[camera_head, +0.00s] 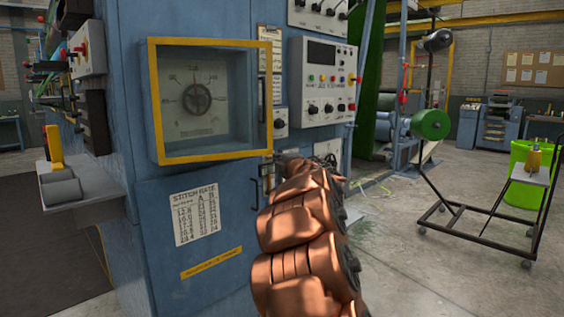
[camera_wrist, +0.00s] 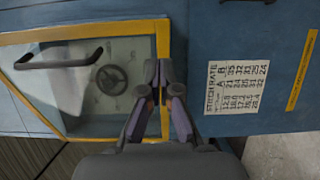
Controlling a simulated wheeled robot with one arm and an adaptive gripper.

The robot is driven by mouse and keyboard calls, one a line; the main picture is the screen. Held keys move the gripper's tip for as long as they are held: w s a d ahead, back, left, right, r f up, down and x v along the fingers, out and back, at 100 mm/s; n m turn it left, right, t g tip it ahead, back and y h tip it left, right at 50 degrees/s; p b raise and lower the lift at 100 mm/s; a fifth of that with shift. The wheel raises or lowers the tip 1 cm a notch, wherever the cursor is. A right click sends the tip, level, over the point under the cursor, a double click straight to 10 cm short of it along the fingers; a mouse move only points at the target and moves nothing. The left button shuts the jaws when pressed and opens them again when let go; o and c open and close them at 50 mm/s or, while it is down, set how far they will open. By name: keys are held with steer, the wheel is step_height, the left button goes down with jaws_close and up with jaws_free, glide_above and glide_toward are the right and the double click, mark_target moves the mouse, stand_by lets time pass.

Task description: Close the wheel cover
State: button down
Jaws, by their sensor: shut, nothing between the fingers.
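The wheel cover (camera_head: 153,100) is a clear panel in a yellow frame on the blue machine, with a dark vertical handle (camera_head: 264,95) at its right side. A dark handwheel (camera_head: 198,98) and a dial show through it. I cannot tell whether the cover sits fully flush. In the wrist view, turned sideways, the cover frame (camera_wrist: 100,30), handle (camera_wrist: 58,62) and handwheel (camera_wrist: 111,79) show. In the head view my copper arm hides most of the gripper (camera_head: 287,157).
A stitch rate plate (camera_head: 195,212) is below the cover. A control panel (camera_head: 323,80) with buttons and knobs is to its right. A shelf (camera_head: 85,185) juts out at the left. A wheeled cart (camera_head: 490,210) and a green bin (camera_head: 528,175) stand at the right on open floor.

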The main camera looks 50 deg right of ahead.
mark_target(266, 151)
steer(key=shift+p+x, duration=0.8)
steer(key=shift+x, duration=3.7)
